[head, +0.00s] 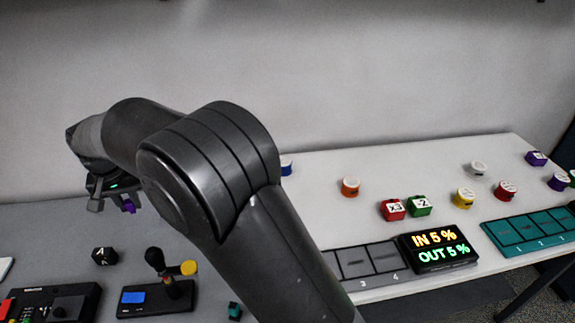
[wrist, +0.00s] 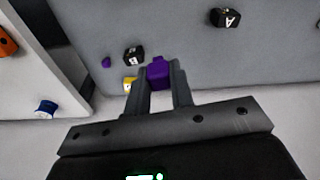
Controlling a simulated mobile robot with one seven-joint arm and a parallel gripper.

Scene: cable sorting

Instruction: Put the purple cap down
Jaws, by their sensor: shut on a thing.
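My gripper (head: 112,203) is at the left in the head view, raised over the grey surface. It is shut on the purple cap (head: 129,206), which shows as a small patch by one finger. In the wrist view my gripper's fingers (wrist: 158,70) stand on either side of the purple cap (wrist: 157,74). The cap's lower part is hidden between the fingers. Below it lies a plain grey surface (wrist: 215,60).
A black lettered block (head: 104,256) and a joystick box (head: 157,300) are on the grey surface. A white table (head: 320,215) at right holds coloured caps, blocks, a lit display (head: 437,248) and a teal tray (head: 490,232).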

